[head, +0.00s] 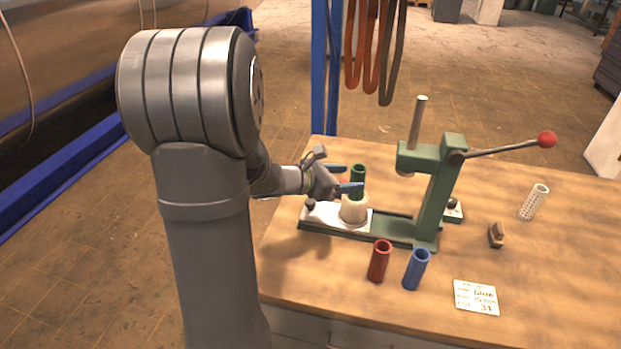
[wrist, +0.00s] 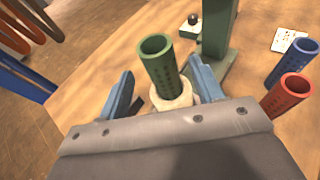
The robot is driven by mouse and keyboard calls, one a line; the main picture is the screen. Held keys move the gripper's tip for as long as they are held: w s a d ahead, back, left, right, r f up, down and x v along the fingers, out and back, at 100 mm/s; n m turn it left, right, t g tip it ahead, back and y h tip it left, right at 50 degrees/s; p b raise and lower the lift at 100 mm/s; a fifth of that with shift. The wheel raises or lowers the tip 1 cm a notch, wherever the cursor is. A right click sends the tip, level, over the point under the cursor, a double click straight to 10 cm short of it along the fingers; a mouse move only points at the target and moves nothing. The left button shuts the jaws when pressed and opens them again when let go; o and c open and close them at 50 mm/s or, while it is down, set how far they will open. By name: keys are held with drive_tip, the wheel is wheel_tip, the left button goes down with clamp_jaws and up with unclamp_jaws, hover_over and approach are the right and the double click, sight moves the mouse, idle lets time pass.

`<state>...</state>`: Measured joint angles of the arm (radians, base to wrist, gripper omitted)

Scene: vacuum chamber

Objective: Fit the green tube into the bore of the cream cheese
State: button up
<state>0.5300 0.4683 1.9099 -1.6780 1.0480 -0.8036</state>
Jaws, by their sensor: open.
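The green tube (head: 357,178) stands upright at the top of the cream cheese (head: 354,209), which is a round cream-coloured block on the press's white plate. In the wrist view the green tube (wrist: 160,65) rises out of the cream cheese (wrist: 172,96); how deep its lower end sits is hidden. My gripper (head: 350,179) is open, with blue fingers on either side of the tube. In the wrist view my gripper (wrist: 163,90) shows a gap between each finger and the tube.
The green arbor press (head: 436,195) has a steel ram and a red-knobbed lever to the right. A red tube (head: 379,262) and a blue tube (head: 416,270) stand in front. A white perforated tube (head: 533,203), a small brown block (head: 496,235) and a label card (head: 476,297) lie right.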

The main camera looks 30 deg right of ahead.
sight(363, 176)
drive_tip(key=s+v, duration=0.1)
drive_tip(key=v, duration=1)
drive_tip(key=shift+w+a, duration=0.3)
drive_tip(key=shift+w, duration=0.2)
drive_tip(key=shift+r, duration=0.1)
drive_tip(key=x, duration=1.7)
drive_tip(key=shift+d, duration=0.2)
